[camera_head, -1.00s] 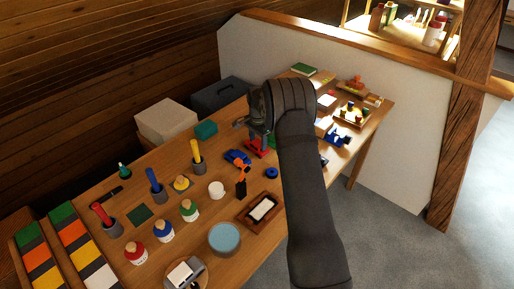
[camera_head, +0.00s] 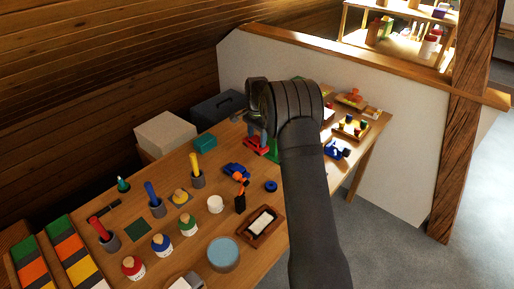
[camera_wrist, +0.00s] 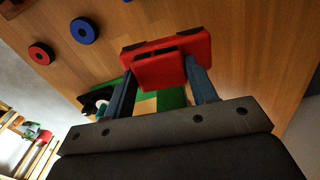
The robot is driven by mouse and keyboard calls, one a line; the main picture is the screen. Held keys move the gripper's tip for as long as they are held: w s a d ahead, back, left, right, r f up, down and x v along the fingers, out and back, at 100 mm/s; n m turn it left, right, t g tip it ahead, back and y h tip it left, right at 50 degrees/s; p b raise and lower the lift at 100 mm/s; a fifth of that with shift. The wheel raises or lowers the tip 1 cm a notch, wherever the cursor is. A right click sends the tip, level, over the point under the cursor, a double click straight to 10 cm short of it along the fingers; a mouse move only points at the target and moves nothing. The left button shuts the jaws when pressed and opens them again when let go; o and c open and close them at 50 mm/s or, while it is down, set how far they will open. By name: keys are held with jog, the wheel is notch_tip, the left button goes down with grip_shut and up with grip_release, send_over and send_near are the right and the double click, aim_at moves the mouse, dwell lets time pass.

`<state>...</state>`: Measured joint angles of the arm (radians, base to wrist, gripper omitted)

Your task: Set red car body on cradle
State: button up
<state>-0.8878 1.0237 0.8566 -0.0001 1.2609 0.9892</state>
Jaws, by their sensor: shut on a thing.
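My gripper (camera_wrist: 162,72) is shut on the red car body (camera_wrist: 172,60), with one blue-grey finger on each side of it. In the head view the red car body (camera_head: 254,147) hangs below my gripper (camera_head: 258,132), seemingly a little above the table; my arm hides part of that area. A green piece (camera_head: 270,152) shows close beside it, and in the wrist view a green and tan area (camera_wrist: 168,101) lies behind the fingers. I cannot tell for sure which thing is the cradle.
A brown tray (camera_head: 261,227) is in front. Several bottles and cups stand left. The wooden table (camera_head: 205,232) has small clear patches.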

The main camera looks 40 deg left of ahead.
aim_at(257, 139)
notch_tip(257, 139, up, 18)
jog(key=w+d+f, duration=0.1)
jog(key=w+d, duration=0.7)
jog(key=d, duration=0.2)
jog(key=s+d+f+n, duration=0.1)
jog(key=d+f+n, duration=0.1)
jog(key=d+f, duration=0.5)
jog(key=s+d+f+n, duration=0.1)
jog(key=d+f+n, duration=0.2)
jog(key=d, duration=0.7)
jog(key=s+a+f+n, duration=0.2)
jog(key=s+n, duration=0.3)
jog(key=s, duration=0.4)
jog(key=s+a+f+n, duration=0.2)
jog(key=s+f+n, duration=0.15)
jog(key=s, duration=0.55)
jog(key=s+a+f+n, duration=0.1)
jog(key=s+a+n, duration=0.2)
jog(key=s+n, duration=0.4)
jog(key=shift+m, duration=0.65)
jog(key=shift+s+d+f, duration=0.1)
jog(key=shift+s+f, duration=0.1)
jog(key=shift+f, duration=0.95)
jog(key=shift+s+d+f, duration=0.1)
jog(key=shift+s+f, duration=0.15)
jog(key=shift+f, duration=0.95)
jog(key=shift+s+d+f, duration=0.1)
jog(key=shift+s+f, duration=0.1)
jog(key=shift+f, duration=0.95)
